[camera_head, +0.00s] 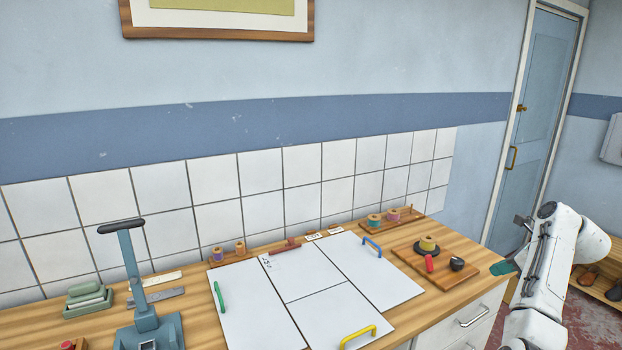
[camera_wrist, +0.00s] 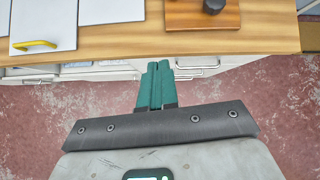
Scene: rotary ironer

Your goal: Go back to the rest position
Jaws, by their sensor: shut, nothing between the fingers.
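My gripper (camera_wrist: 157,68) has green fingers that lie together, shut and empty, in the wrist view. They are over the front edge of the wooden worktop (camera_wrist: 120,42), with the drawer fronts and red floor below. In the head view my white arm stands at the right, and a green part of my gripper (camera_head: 503,268) shows at the worktop's right end, apart from the items on it. Much of my gripper is hidden there by the arm.
White panels with a green handle (camera_head: 218,297), a blue handle (camera_head: 372,246) and a yellow handle (camera_head: 358,337) cover the worktop's middle. A wooden board (camera_head: 455,281) carries a spool and small items. A blue lever device (camera_head: 133,268) stands left. A door (camera_head: 535,110) is behind right.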

